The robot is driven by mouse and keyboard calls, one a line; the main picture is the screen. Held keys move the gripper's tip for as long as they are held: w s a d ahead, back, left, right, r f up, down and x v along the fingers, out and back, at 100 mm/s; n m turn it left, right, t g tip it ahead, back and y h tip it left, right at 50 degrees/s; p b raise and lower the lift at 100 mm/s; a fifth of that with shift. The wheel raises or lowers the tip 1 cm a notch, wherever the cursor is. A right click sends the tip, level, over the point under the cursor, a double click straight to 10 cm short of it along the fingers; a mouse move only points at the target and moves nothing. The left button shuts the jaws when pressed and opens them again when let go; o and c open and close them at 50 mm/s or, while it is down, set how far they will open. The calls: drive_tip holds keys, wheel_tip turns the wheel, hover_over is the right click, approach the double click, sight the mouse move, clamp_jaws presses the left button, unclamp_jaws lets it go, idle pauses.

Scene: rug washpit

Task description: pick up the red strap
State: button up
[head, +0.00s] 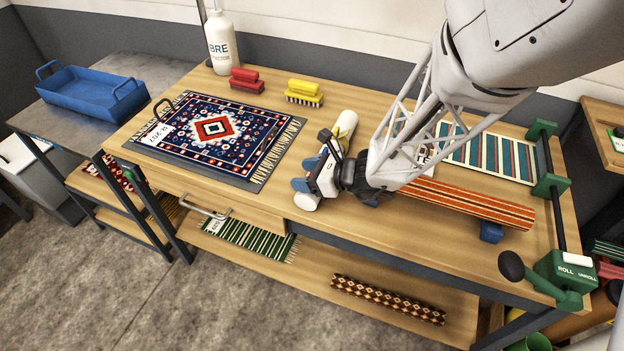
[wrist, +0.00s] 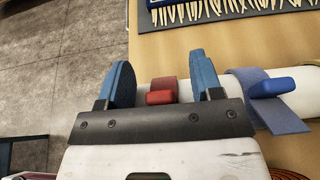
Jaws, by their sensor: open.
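The red strap (wrist: 163,86) with its small red block lies around a white roll (wrist: 237,84) in the wrist view. My gripper (wrist: 160,68) is open, with one blue finger on either side of the red strap. I cannot tell whether the fingers touch the strap or the roll. In the head view my gripper (head: 306,174) is low over the table's front edge, at the near end of the white roll (head: 346,124). The red strap is hidden there behind my gripper.
A blue strap (wrist: 268,103) wraps the same roll, to the right of my gripper. A patterned rug (head: 212,129) lies left on the wooden table (head: 300,109). Red (head: 246,80) and yellow (head: 304,93) brushes stand behind. A striped roll (head: 470,201) lies right.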

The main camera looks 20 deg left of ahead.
idle(0.3)
drive_tip(key=c, duration=1)
drive_tip(key=shift+r, duration=0.1)
drive_tip(key=shift+r, duration=4.9)
